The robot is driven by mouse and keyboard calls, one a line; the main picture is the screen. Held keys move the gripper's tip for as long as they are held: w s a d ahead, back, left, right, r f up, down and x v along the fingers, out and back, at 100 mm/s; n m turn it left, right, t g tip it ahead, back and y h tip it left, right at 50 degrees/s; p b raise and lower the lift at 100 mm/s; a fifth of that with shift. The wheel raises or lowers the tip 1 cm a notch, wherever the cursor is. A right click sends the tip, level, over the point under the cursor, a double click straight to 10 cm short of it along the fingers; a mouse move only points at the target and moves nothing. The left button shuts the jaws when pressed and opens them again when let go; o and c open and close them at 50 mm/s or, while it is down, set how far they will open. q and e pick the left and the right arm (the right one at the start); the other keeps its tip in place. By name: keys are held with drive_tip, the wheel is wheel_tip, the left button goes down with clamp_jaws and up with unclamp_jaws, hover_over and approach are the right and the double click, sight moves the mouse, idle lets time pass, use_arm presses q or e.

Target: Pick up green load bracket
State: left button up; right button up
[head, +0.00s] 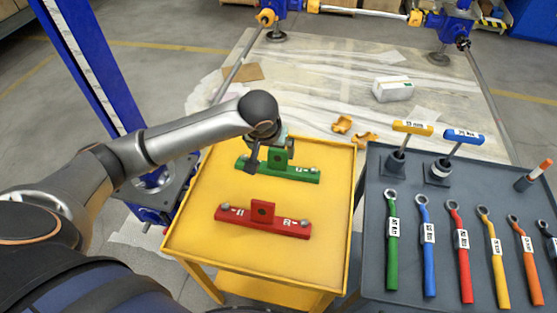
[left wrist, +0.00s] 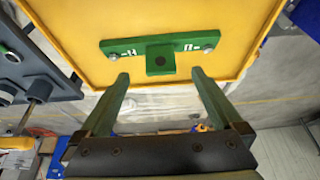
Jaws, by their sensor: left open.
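The green load bracket (head: 301,172) lies flat on the yellow table (head: 190,232), near its far edge. It is a long bar with a raised block in the middle and a bolt at each end. My left gripper (head: 267,158) is over the bracket in the head view and hides part of it. In the left wrist view the open fingers (left wrist: 158,85) point at the green bracket (left wrist: 125,48), with its raised block between and just beyond the fingertips. The fingers hold nothing. My right gripper is not in view.
A red bracket (head: 263,220) lies nearer on the yellow table. A dark tray table (head: 380,275) at the right holds several coloured wrenches and two T-handled tools. Orange pieces (head: 342,124) and a white box (head: 393,89) lie beyond on a sheeted surface. A blue post (head: 90,60) stands at the left.

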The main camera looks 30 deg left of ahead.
sight(278, 158)
use_arm(q)
drive_tip(key=b+x, duration=0.1)
drive_tip(key=x, duration=0.6)
drive_tip(key=shift+w, duration=0.1)
drive_tip(key=x, duration=0.2)
drive_tip(key=w+b+x, duration=0.1)
drive_tip(key=x, duration=0.1)
drive_tip(key=shift+w+a+f, duration=0.1)
drive_tip(key=shift+f, duration=0.05)
drive_tip(key=shift+w+f, duration=0.1)
drive_tip(key=shift+f, duration=0.05)
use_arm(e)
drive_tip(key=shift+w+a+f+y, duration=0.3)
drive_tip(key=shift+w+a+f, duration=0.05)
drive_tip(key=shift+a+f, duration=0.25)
use_arm(q)
drive_tip(key=shift+c, duration=0.2)
drive_tip(key=c, duration=1.5)
drive_tip(key=shift+w, duration=0.1)
clamp_jaws()
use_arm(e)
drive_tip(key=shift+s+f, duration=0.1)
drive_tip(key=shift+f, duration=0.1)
use_arm(q)
drive_tip(key=shift+r, duration=0.2)
